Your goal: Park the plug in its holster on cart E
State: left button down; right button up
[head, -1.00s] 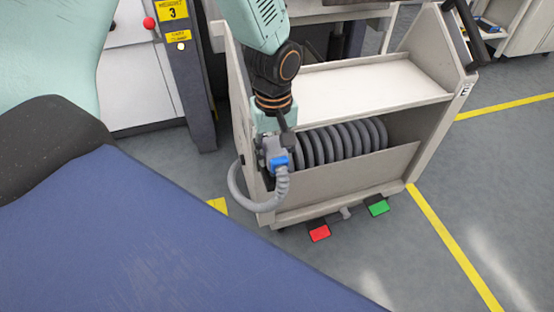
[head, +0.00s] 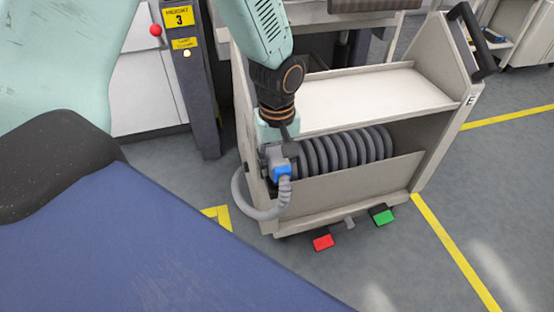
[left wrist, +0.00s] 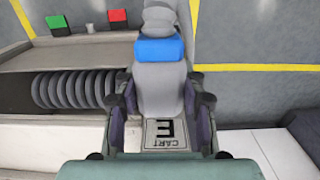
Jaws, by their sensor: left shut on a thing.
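The plug (head: 282,172) is grey with a blue band, and a ribbed grey cable hangs from it in a loop. It is at the left end of cart E (head: 415,168). My left gripper (head: 275,153) is shut on the plug. In the left wrist view the plug (left wrist: 160,75) lies between both dark fingers (left wrist: 160,98), with its blue band beyond them. A plate marked "CART E" (left wrist: 165,135) shows just below the plug. I cannot make out the holster; the gripper and plug may hide it. My right gripper is not in view.
A coiled dark hose (head: 345,148) lies in the cart's lower bay, under a bare white shelf (head: 375,95). Red (head: 323,242) and green (head: 383,216) pedals stick out at its foot. A dark post (head: 202,90) with yellow labels stands to the left.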

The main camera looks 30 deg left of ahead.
aim_at(275, 177)
pick_arm(q)
jog(key=shift+f, duration=1.15)
dwell(0.9)
jog(key=c, duration=0.7)
grip_release()
notch_tip(275, 177, up, 12)
jog(key=shift+f, duration=0.1)
jog(key=s+d+f+m+p, duration=0.1)
jog(key=f, duration=0.1)
jog(key=s+d+f+m+p, duration=0.1)
jog(key=s+f, duration=0.1)
jog(key=f, duration=0.1)
jog(key=s+f+p, duration=0.1)
jog(key=s+f, duration=0.1)
jog(key=f, duration=0.1)
jog(key=shift+d+f+m+h, duration=0.15)
jog(key=shift+d+m+h, duration=0.15)
jog(key=shift+d+m, duration=0.1)
jog(key=s+f+m+p, duration=0.3)
jog(key=s, duration=0.7)
jog(key=s+d+f+m+p, duration=0.1)
jog(key=s+f+m+p, duration=0.2)
jog(key=s, duration=0.7)
jog(key=shift+f+m+p, duration=0.3)
jog(key=shift+f+m, duration=0.1)
jog(key=shift+f, duration=0.35)
